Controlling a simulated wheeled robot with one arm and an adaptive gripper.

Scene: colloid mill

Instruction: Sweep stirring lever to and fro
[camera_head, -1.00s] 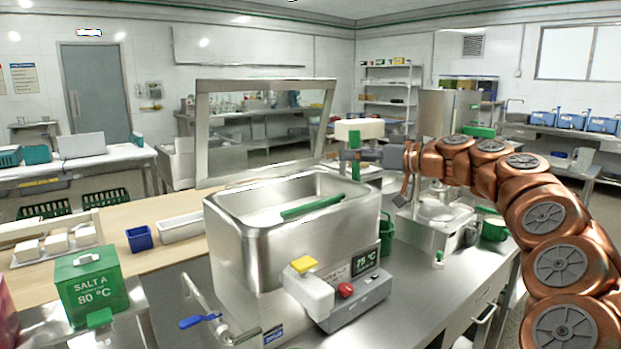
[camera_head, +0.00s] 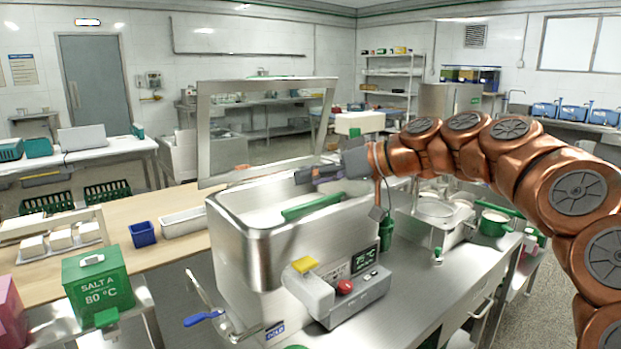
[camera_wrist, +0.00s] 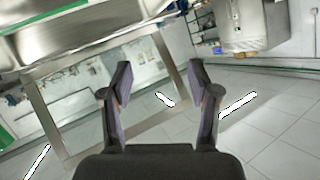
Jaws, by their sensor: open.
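A steel tank (camera_head: 275,250) stands on the steel bench in the head view. A green bar (camera_head: 312,206), which looks like the stirring lever, lies slanted at the tank's right inner side. Its lower parts are hidden. My gripper (camera_head: 300,176) reaches in from the right above the tank's back rim, pointing left. It is apart from the green bar, above and behind it. In the wrist view my gripper (camera_wrist: 164,90) is open, with nothing between the fingers. A green strip (camera_wrist: 45,18), perhaps the bar, shows at that view's upper left.
A steel frame (camera_head: 206,130) stands behind the tank, near my gripper. A control box (camera_head: 358,300) with a red button and 75 °C display is on the tank's front. A blue-handled valve (camera_head: 203,319) sticks out front left. A green Salt A box (camera_head: 97,283) stands left.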

